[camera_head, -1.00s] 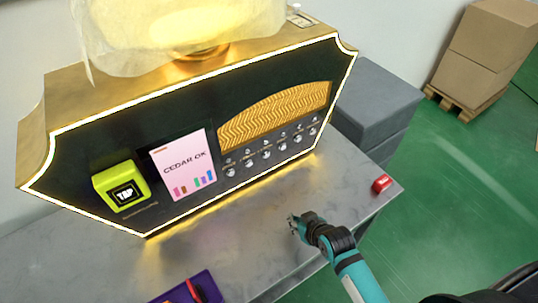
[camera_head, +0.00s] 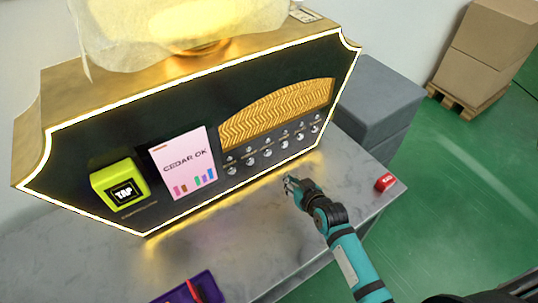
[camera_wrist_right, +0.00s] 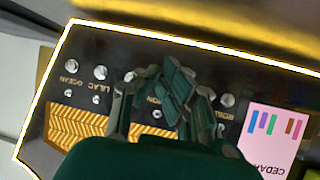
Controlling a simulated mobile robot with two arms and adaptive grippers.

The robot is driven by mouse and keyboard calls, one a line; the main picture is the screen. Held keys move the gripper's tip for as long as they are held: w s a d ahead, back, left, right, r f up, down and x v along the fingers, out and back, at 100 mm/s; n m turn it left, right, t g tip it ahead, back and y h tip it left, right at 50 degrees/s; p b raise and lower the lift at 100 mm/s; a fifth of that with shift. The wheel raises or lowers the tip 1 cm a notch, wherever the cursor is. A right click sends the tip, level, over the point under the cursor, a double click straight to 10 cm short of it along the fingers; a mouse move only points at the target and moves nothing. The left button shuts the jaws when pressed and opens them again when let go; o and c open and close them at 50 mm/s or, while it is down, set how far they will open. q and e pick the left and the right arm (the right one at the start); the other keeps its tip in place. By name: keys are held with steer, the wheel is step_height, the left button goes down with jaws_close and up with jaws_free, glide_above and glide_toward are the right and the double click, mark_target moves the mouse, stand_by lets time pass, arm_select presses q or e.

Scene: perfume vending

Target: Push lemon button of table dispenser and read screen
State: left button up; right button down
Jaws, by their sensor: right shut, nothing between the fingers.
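The table dispenser (camera_head: 90,150) is a dark panel with a glowing white outline and gold sides. Its pink screen (camera_head: 183,165) reads "CEDAR OK" above small coloured bars. A row of round silver buttons (camera_head: 267,152) runs along the lower right; their labels are too small to read in the head view. In the wrist view, upside down, I read OCEAN and LILAC (camera_wrist_right: 101,73); a partly covered label ending in "ON" (camera_wrist_right: 160,113) shows between my fingers, and its button is hidden. My right gripper (camera_head: 290,181) is shut and empty, in front of the button row. My left gripper is out of view.
A lime TAP reader (camera_head: 120,188) sits left of the screen. A small red object (camera_head: 385,182) lies near the table's right edge, and a purple tray (camera_head: 185,290) at the front. Grey blocks (camera_head: 375,100) stand behind right. The tabletop before the panel is mostly clear.

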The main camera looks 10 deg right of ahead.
mark_target(268, 153)
steer(key=w+a+b, duration=0.2)
steer(key=w, duration=0.5)
steer(key=shift+a+b, duration=0.25)
steer(key=shift+b, duration=0.1)
steer(key=shift+w, duration=0.15)
stand_by(1.0)
steer(key=shift+w+a, duration=0.15)
steer(key=shift+w, duration=0.1)
steer(key=shift+w+a, duration=0.15)
steer(key=shift+w, duration=0.3)
stand_by(0.6)
steer(key=shift+s, duration=0.1)
steer(key=shift+s+d+p, duration=0.3)
steer(key=shift+s+p, duration=0.45)
